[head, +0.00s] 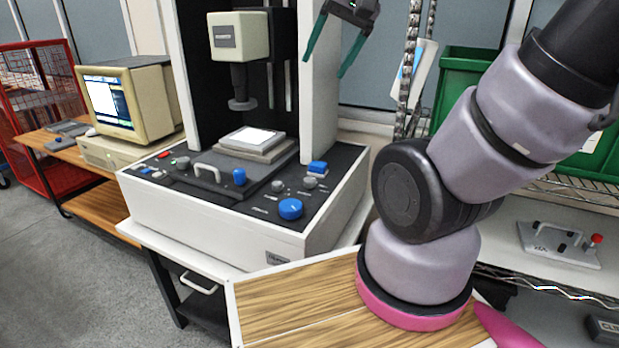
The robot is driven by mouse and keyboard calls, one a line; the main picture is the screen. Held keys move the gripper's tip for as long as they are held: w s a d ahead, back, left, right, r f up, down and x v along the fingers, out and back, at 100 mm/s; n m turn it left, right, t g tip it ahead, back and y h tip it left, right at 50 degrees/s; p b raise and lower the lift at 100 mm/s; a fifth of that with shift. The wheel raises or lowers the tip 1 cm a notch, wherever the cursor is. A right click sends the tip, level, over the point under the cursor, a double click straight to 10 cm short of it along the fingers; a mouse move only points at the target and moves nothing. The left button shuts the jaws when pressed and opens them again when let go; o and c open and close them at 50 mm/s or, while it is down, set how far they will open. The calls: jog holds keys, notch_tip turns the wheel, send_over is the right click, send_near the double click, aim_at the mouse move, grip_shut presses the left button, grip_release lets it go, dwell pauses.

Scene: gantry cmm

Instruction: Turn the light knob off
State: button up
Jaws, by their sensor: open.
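The machine's dark control panel (262,203) carries several knobs. A large blue knob (291,208) sits near its front right corner. A smaller blue knob (239,176) stands left of it, near the panel's middle. Grey knobs (278,186) and (309,182) sit behind the large blue one, and another grey knob (183,162) is at the left. The labels are too small to read, so I cannot tell which is the light knob. My gripper (325,66) is open and empty, high above the panel's right side, with teal fingers pointing down, apart from all knobs.
A measuring head (239,60) hangs over a pale plate (252,138) between the machine's white columns (319,80). A handle (208,170) and blue rocker (317,167) rise from the panel. A computer (115,102) stands left. A shelf with green bins (465,85) is at right.

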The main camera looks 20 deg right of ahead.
jog(key=w+f+m+g, duration=0.3)
jog(key=w+f, duration=0.6)
jog(key=m+g+h, duration=0.3)
send_near(309, 179)
notch_tip(309, 179, down, 9)
jog(key=shift+s+d+r, duration=0.1)
jog(key=shift+d, duration=0.05)
grip_shut()
